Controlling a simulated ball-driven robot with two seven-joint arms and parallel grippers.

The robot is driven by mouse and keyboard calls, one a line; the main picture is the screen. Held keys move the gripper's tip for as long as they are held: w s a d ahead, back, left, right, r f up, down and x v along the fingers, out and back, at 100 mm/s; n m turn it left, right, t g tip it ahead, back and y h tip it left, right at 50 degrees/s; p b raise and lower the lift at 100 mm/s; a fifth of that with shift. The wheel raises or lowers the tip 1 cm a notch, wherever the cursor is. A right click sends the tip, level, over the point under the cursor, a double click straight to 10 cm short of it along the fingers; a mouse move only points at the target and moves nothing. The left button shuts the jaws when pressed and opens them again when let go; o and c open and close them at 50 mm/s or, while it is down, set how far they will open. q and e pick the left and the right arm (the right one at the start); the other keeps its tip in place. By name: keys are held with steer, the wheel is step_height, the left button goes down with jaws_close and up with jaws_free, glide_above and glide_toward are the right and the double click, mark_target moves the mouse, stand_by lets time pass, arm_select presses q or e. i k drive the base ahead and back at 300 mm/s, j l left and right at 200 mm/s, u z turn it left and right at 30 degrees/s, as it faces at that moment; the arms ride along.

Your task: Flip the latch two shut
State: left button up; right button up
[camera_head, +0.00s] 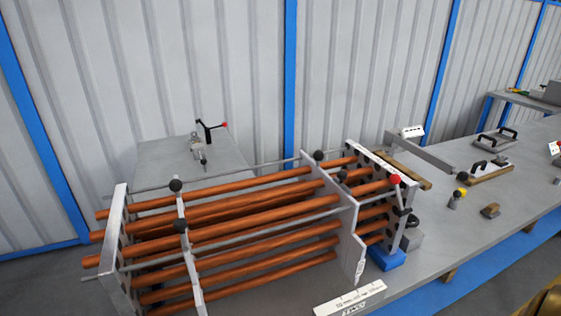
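A rack of copper-coloured tubes (240,217) runs through upright metal plates on the bench. A lever with a red knob (395,178) is at the right end plate (374,160). A black lever with a red tip (212,130) stands behind the rack. I cannot tell which part is latch two, or whether any latch is open or shut. Neither of my grippers shows in this view.
A white label (350,299) is at the front. A dark brownish object (543,302) at bottom right is unclear.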

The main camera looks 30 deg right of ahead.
mark_target(342, 174)
steer(key=z, duration=1.35)
